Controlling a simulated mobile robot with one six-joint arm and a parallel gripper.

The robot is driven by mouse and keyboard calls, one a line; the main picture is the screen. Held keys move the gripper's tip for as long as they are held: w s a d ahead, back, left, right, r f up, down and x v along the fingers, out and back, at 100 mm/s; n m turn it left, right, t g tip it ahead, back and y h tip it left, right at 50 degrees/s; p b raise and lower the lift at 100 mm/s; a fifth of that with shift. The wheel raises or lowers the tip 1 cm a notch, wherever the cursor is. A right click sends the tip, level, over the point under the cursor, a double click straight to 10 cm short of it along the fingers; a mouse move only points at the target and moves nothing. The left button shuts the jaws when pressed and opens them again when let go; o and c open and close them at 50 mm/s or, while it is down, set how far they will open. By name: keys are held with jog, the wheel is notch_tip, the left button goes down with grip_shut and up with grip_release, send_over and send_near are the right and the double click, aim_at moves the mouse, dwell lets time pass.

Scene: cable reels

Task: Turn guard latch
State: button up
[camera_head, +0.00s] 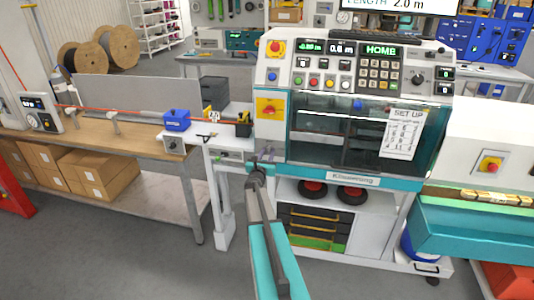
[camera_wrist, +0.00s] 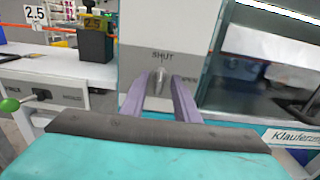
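In the head view my gripper (camera_head: 266,153) is at the machine's lower left front, and the latch cannot be made out. The guard window (camera_head: 335,135) is dark and framed in teal.
The control panel (camera_head: 365,70) with buttons and screens is above the window. A red knob on a yellow plate (camera_head: 269,108) sits left of the window. A blue block (camera_head: 177,120) and red cable are on the left bench. A teal bin (camera_head: 470,225) stands at the right.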

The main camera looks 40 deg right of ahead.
dwell(0.3)
grip_shut()
